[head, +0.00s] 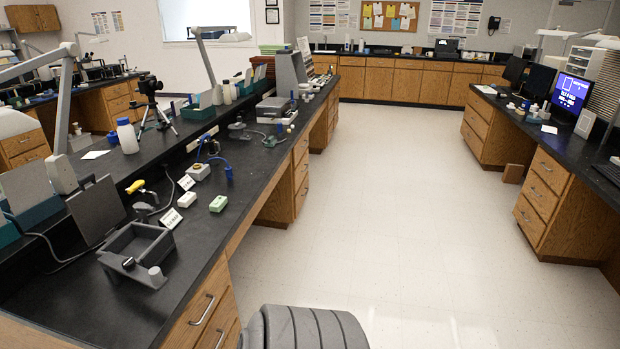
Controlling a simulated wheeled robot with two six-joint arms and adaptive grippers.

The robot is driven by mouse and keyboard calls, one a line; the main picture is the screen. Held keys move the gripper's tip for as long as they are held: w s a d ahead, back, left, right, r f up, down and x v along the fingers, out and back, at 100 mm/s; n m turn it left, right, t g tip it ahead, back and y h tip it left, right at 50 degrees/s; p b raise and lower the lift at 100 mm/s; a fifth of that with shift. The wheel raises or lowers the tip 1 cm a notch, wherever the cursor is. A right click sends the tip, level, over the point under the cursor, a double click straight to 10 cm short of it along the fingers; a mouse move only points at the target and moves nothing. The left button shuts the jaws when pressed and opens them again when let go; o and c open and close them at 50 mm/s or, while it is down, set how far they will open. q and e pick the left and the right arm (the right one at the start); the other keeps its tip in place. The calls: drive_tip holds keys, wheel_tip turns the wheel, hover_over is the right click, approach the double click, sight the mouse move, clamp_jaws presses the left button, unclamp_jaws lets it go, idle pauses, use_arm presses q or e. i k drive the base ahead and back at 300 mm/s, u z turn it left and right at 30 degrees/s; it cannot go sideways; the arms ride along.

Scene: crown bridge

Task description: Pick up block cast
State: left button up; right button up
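No thing here is clearly marked as the block cast. Two small blocks lie on the black left bench (215,262): a pale green one (218,204) near the front edge and a white one (187,200) just left of it. Small white cards with print stand by them, one in front (172,217) and one behind (186,182); the print is too small to read. Neither of my grippers is in view.
A yellow-handled tool (135,186), a white bottle (127,136) and a tripod (153,105) stand farther back. The aisle floor (400,220) is clear.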

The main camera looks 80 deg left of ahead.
sight(218, 204)
drive_tip(key=u, duration=2.4)
drive_tip(key=i, duration=3.15)
drive_tip(key=u, duration=1.2)
